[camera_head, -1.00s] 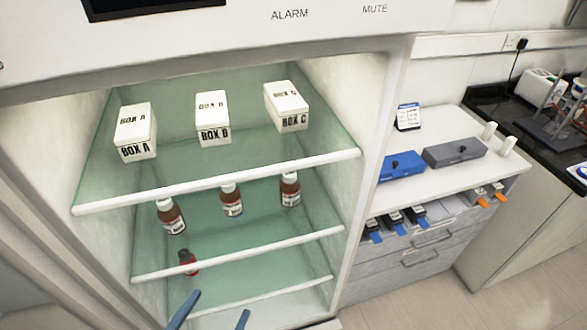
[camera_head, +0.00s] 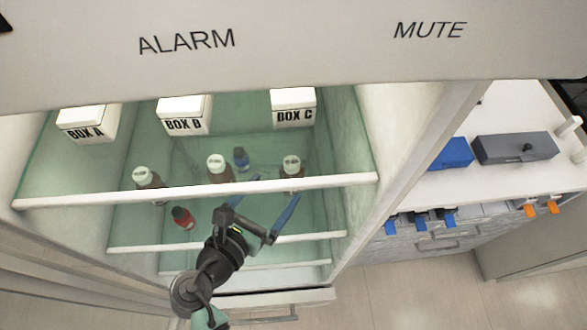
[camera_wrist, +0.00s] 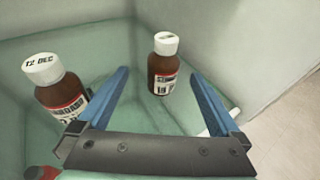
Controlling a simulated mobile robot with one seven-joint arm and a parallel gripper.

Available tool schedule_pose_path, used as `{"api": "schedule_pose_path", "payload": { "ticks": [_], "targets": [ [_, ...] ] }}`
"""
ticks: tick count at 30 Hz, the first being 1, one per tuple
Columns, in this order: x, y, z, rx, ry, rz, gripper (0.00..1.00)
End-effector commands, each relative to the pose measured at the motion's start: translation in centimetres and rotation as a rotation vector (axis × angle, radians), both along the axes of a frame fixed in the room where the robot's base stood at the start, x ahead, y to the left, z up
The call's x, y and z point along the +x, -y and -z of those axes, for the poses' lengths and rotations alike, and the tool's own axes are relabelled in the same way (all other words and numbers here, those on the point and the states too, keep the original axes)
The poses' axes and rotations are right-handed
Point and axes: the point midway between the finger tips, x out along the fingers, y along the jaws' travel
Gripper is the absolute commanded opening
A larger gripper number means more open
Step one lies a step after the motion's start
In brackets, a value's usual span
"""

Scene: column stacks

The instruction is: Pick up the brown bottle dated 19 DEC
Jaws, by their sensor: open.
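Three brown bottles with white caps stand on the shelf below the boxes: left (camera_head: 149,179), middle (camera_head: 219,169) and right (camera_head: 291,170). Their dates are too small to read in the head view. In the wrist view, a near-left bottle (camera_wrist: 60,92) has a cap reading 12 DEC. Another brown bottle (camera_wrist: 162,76) stands upright farther off, ahead of the gap between my fingers; its date is not legible. My gripper (camera_head: 260,207) is open and empty at the cabinet front, before the middle and right bottles. Its blue fingers also show in the wrist view (camera_wrist: 160,88).
Box A (camera_head: 88,122), Box B (camera_head: 184,115) and Box C (camera_head: 294,107) stand on the shelf above. Its white front edge (camera_head: 200,192) crosses before the bottles. A red bottle (camera_head: 183,217) and a blue-capped bottle (camera_head: 240,158) are also inside. The cabinet's right wall is near the right bottle.

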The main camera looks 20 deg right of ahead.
Motion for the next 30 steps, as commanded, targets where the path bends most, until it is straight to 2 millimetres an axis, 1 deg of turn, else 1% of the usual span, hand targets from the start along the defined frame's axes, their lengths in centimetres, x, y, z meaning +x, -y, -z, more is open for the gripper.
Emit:
{"api": "schedule_pose_path", "payload": {
  "ticks": [1,3,8,15,18,21,27,29,30],
  "targets": [
    [0.6,0.6,0.1,-0.001,-0.001,0.002,1.0],
    [1.1,1.2,0.4,-0.001,0.0,0.002,1.0],
    [1.7,1.8,0.7,0.001,0.0,0.0,1.0],
    [3.6,4.6,1.6,0.0,0.0,0.003,1.0],
    [4.3,5.3,2.0,0.0,0.0,0.001,1.0],
    [4.7,5.5,2.2,0.001,0.001,-0.001,1.0],
    [4.7,5.5,2.2,0.001,0.001,-0.002,1.0],
    [4.7,5.5,2.2,0.001,0.001,-0.001,0.89],
    [4.7,5.5,2.2,0.001,0.001,-0.001,0.82]
  ]
}}
